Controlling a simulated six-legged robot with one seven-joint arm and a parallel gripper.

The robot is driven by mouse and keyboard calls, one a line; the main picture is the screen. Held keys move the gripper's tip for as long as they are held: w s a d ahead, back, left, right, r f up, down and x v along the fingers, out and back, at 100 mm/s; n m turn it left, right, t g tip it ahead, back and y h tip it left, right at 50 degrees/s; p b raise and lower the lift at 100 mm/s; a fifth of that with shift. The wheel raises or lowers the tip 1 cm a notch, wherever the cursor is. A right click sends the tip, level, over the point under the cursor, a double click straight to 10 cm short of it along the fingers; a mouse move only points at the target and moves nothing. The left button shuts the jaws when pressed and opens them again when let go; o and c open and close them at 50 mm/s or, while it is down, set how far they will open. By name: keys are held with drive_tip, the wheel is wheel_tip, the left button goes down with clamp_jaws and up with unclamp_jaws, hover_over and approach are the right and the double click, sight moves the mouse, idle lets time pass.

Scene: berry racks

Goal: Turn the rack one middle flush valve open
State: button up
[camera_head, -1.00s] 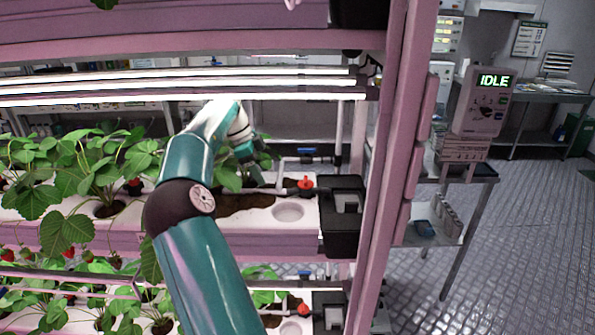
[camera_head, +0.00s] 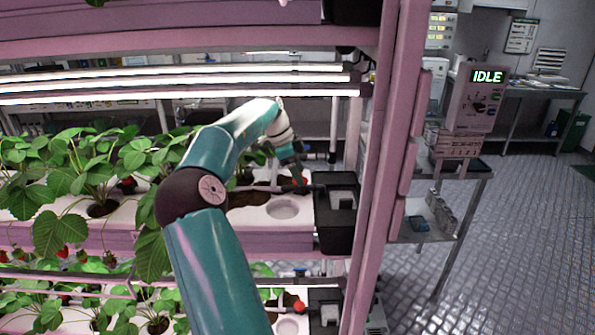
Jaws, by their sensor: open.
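The middle flush valve (camera_head: 304,181) has a red handle and sits on the pipe at the right end of the rack's middle shelf. My gripper (camera_head: 297,174) is at the valve, in front of most of it, so only a bit of red shows. The jaws are open, but the fingers are small and dark here. I cannot tell whether they touch the handle. My teal arm crosses the middle shelf from below.
A black box (camera_head: 334,238) sits at the shelf's right end, beside the pink rack post (camera_head: 385,170). Strawberry plants (camera_head: 95,170) fill the shelf's left. A lower red valve (camera_head: 299,306) shows below. A light bar (camera_head: 180,94) runs above my arm. An IDLE display (camera_head: 488,77) stands right.

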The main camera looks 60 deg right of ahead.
drive_tip(key=shift+c, duration=0.4)
drive_tip(key=c, duration=0.9)
drive_tip(key=shift+n, duration=0.3)
drive_tip(key=n+t+h, duration=0.1)
drive_tip(key=n, duration=0.3)
drive_tip(key=shift+a, duration=0.2)
drive_tip(key=n+t, duration=0.1)
drive_tip(key=n, duration=0.1)
drive_tip(key=n+h, duration=0.1)
drive_tip(key=n, duration=0.1)
drive_tip(key=shift+s+n+t, duration=0.2)
drive_tip(key=shift+n+t, duration=0.1)
drive_tip(key=shift+t, duration=0.1)
drive_tip(key=n, duration=0.2)
drive_tip(key=n+t, duration=0.1)
drive_tip(key=n, duration=0.1)
drive_tip(key=shift+s+n+t, duration=0.15)
drive_tip(key=shift+n+t, duration=0.15)
drive_tip(key=n+t, duration=0.1)
drive_tip(key=n, duration=0.3)
drive_tip(key=shift+s+t, duration=0.1)
drive_tip(key=shift+t, duration=0.2)
